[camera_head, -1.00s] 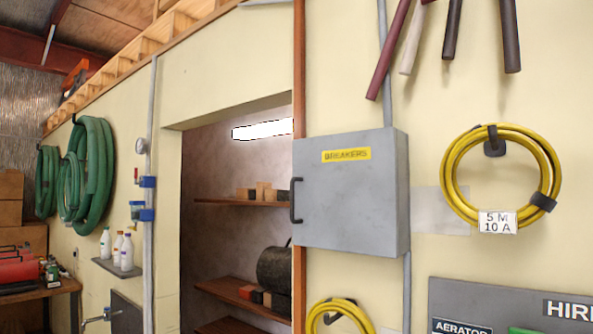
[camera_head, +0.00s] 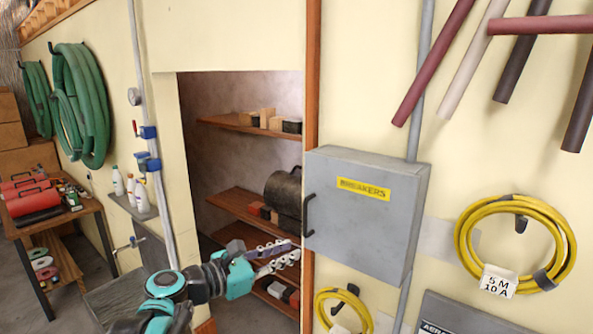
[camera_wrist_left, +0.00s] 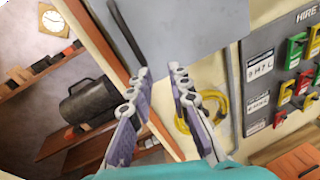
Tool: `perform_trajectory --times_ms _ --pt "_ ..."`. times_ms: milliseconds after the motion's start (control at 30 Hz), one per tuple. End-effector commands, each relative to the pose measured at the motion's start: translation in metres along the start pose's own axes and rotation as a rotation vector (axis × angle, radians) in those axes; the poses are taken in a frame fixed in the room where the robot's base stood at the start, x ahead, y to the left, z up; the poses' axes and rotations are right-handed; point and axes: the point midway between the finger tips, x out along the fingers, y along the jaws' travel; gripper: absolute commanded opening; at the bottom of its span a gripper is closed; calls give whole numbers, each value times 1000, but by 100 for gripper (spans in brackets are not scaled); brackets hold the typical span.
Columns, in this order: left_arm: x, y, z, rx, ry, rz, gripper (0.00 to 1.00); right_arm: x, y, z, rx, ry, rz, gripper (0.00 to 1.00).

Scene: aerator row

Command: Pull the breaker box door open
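The grey breaker box (camera_head: 366,215) with a yellow BREAKERS label hangs on the wall in the head view, its door shut. Its dark handle (camera_head: 308,216) is on the door's left edge. My left gripper (camera_head: 287,252) is just left of and below the handle in the picture, apart from it. In the left wrist view the gripper (camera_wrist_left: 163,80) has its two fingers spread with nothing between them. The handle (camera_wrist_left: 127,32) shows above the left finger there, and the grey door (camera_wrist_left: 190,22) fills the top. My right gripper is not in view.
A doorway with wooden shelves (camera_head: 236,194) opens left of the box. A coiled yellow cable (camera_head: 515,245) hangs to the right, another (camera_head: 342,312) below. Pipes (camera_head: 440,60) hang above right. A workbench (camera_head: 50,217) stands at the far left.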

Motion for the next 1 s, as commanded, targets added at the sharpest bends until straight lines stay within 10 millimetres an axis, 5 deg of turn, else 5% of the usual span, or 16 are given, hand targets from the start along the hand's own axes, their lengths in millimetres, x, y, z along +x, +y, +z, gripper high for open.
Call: perform_trajectory --times_ms 33,200,367,733,1000 --pt "0 12 27 -56 -30 6 19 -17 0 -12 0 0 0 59" --pt "1 29 54 -178 -93 15 19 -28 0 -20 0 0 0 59" --pt "12 31 58 -200 -104 13 19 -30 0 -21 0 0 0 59" --pt "69 32 63 -196 -103 14 19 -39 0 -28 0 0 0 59" --pt "80 32 63 -195 -102 16 19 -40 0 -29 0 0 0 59"
